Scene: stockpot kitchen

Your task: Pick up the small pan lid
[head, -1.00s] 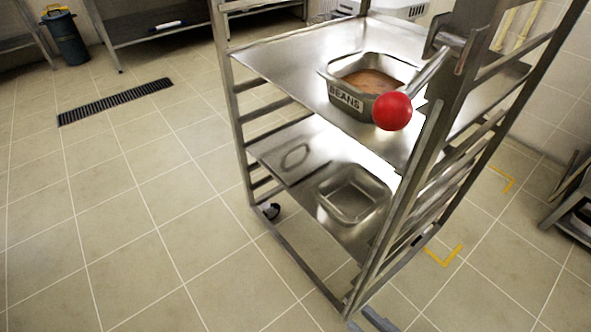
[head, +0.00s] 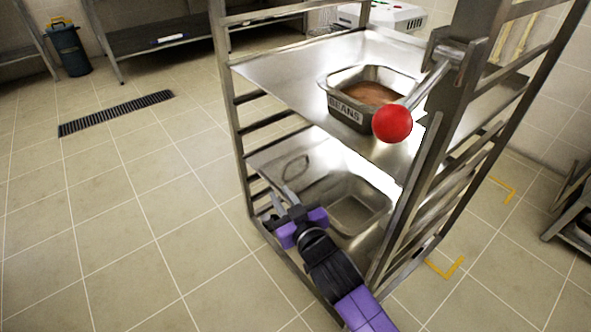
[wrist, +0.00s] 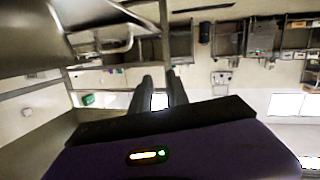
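No lid can be made out for certain. A thin dark oval outline (head: 295,168) shows on the lower shelf (head: 262,157) of the metal rack; I cannot tell whether it is a lid, its handle or a mark. An empty metal pan (head: 362,203) sits to its right on that shelf, partly hidden by my gripper. My gripper (head: 280,194) is at the near left edge of this shelf, with its fingers apart and nothing between them. In the wrist view the fingers (wrist: 159,76) also show apart, with a metal shape (wrist: 105,42) at the upper left.
A pan marked BEANS (head: 345,107), holding brown food, stands on the upper shelf (head: 280,66). A red ball-ended lever (head: 392,124) juts out in front of it. Rack posts (head: 227,110) bound the shelves. The floor to the left is clear, with a drain grate (head: 115,113).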

